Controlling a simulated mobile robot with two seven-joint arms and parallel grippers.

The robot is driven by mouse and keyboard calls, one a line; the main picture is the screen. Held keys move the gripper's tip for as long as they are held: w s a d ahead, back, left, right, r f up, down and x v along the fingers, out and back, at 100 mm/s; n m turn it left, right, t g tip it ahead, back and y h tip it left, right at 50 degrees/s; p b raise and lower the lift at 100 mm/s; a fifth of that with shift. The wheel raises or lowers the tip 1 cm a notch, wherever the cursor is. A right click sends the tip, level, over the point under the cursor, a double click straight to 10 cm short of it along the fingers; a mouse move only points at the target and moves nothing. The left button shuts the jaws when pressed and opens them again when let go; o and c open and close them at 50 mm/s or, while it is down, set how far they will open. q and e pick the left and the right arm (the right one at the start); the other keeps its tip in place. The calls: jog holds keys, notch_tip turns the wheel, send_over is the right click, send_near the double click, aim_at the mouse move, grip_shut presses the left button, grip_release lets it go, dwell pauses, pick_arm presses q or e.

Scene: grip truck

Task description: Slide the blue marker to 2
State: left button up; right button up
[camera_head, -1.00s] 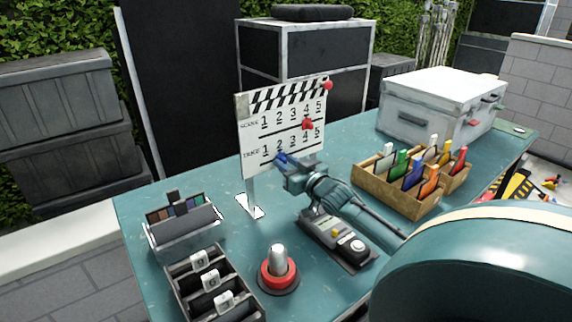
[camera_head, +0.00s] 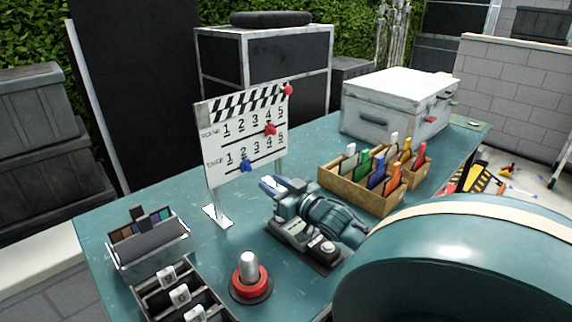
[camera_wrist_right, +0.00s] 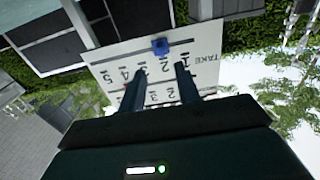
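The white clapperboard (camera_head: 245,120) stands upright on the table. Its lower TAKE row has a slot with the blue marker (camera_head: 246,166) in it, under the 2. In the right wrist view the blue marker (camera_wrist_right: 160,46) also sits on the slot line beside the 2, with the board upside down. A red marker (camera_head: 270,129) sits near the 4 of the SCENE row. My right gripper (camera_head: 268,186) is in front of the board, to the right of and below the blue marker. Its fingers (camera_wrist_right: 159,84) are spread, empty and apart from the marker. My left gripper is not in view.
A black-and-grey device (camera_head: 305,248) lies under my right gripper. A red-based knob (camera_head: 250,280), a dark divided tray (camera_head: 148,297) and a palette box (camera_head: 150,250) stand at the front left. A wooden marker box (camera_head: 350,192) and a white case (camera_head: 380,105) are to the right.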

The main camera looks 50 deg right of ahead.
jog(key=shift+s+a, duration=0.15)
jog(key=shift+s, duration=0.95)
jog(key=shift+s+a, duration=0.1)
jog(key=shift+s, duration=0.95)
